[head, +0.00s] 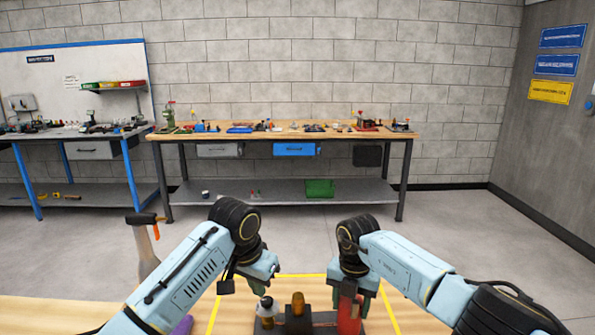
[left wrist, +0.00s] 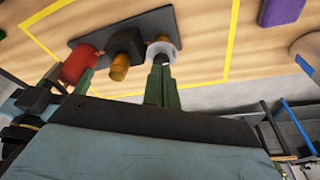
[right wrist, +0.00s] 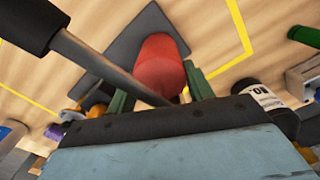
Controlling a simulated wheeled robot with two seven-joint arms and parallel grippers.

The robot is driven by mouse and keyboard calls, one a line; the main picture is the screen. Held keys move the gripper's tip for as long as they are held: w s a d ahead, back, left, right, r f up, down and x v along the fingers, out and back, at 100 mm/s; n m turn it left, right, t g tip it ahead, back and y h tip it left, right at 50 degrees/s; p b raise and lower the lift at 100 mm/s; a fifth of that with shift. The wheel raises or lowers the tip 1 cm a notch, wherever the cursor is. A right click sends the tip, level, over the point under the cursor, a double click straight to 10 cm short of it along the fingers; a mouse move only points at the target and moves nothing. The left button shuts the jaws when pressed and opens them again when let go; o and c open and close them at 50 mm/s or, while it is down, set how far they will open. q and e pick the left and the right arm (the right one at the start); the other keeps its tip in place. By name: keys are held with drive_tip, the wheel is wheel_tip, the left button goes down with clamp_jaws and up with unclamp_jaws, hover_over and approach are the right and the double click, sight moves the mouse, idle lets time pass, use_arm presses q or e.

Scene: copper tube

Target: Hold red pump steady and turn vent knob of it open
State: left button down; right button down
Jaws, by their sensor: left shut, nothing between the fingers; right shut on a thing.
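The red pump (head: 348,312) is a red cylinder on a dark base plate at the bottom of the head view. My right gripper (head: 350,287) is shut on the red cylinder; in the right wrist view the cylinder (right wrist: 160,65) stands between its green fingers. A black block with a brass knob-like part (head: 298,304) sits beside it, also visible in the left wrist view (left wrist: 119,68). A white disc with a brass part (left wrist: 163,50) is at the plate's other end. My left gripper (left wrist: 160,75) is shut and empty with its fingertips at this disc; I cannot tell whether they touch.
A grey rod with a black handle (right wrist: 30,24) crosses in front of the red cylinder. A dark-capped bottle with a white label (right wrist: 262,97) is near the right gripper. Yellow tape (left wrist: 234,40) frames the work area. A purple block (left wrist: 281,12) lies outside it.

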idle(0.3)
drive_tip(key=c, duration=0.5)
unclamp_jaws()
drive_tip(key=shift+r, duration=0.1)
